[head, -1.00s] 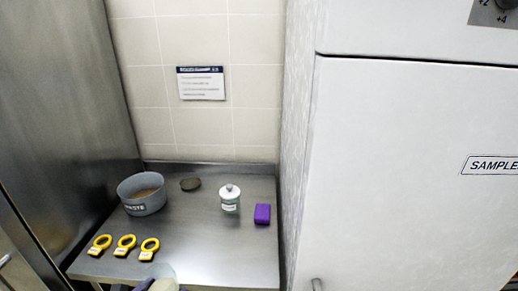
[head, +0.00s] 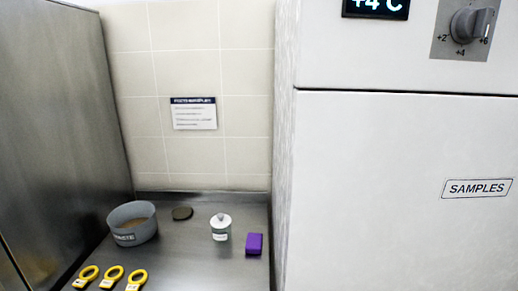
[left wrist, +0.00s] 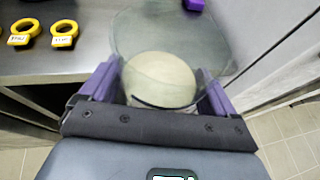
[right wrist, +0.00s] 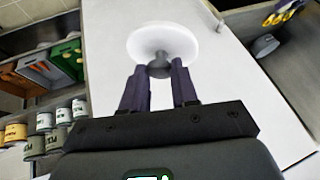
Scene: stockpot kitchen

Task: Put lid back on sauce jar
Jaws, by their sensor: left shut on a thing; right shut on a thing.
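The sauce jar is a clear glass vessel (left wrist: 190,35) with pale beige contents (left wrist: 160,78), seen in the left wrist view. My left gripper (left wrist: 158,88) is shut on it, with a purple finger on each side. The lid is a round white disc (right wrist: 184,42) with a grey knob, seen in the right wrist view. My right gripper (right wrist: 158,68) is shut on that knob, with the disc beyond the fingertips. Jar and lid appear in separate views, so they are apart. Neither gripper shows in the head view now.
On the steel counter (head: 185,255) stand a grey bowl (head: 132,239) of brown matter, a dark disc (head: 182,213), a small white lidded jar (head: 220,236), a purple block (head: 254,244) and several yellow rings (head: 112,278). A white SAMPLES cabinet (head: 400,230) stands on the right.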

